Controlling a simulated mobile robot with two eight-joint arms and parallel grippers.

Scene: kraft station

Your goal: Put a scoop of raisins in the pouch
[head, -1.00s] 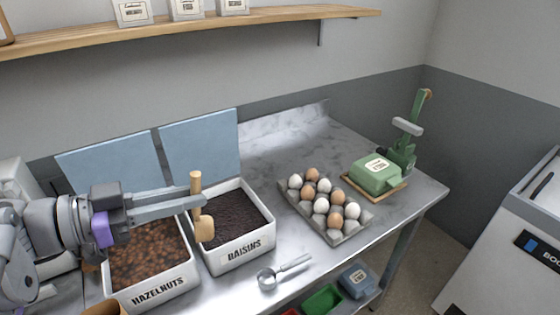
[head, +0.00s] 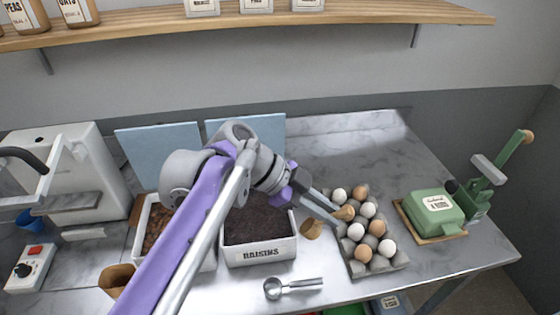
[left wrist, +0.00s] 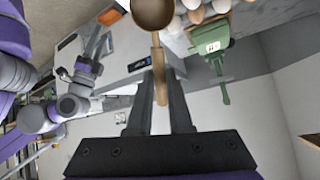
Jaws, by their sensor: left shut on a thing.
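My left gripper (head: 336,213) is shut on the wooden scoop (head: 312,229) by its handle, held between the raisins bin and the egg tray. In the left wrist view the scoop's handle (left wrist: 159,78) lies between the fingers and its round bowl (left wrist: 153,13) is at the top edge; I cannot tell what is in it. The white raisins bin (head: 262,252) is full of dark raisins, partly hidden by my left arm. A brown paper pouch (head: 117,280) stands at the lower left. Part of my other arm (left wrist: 75,104) shows in the left wrist view; its gripper is unclear.
The egg tray (head: 357,262) is close right of the scoop. A green box (head: 436,212) and a green lever device (head: 486,190) stand farther right. A metal scoop (head: 290,287) lies in front of the raisins bin. The hazelnuts bin (head: 140,222) is partly behind my arm.

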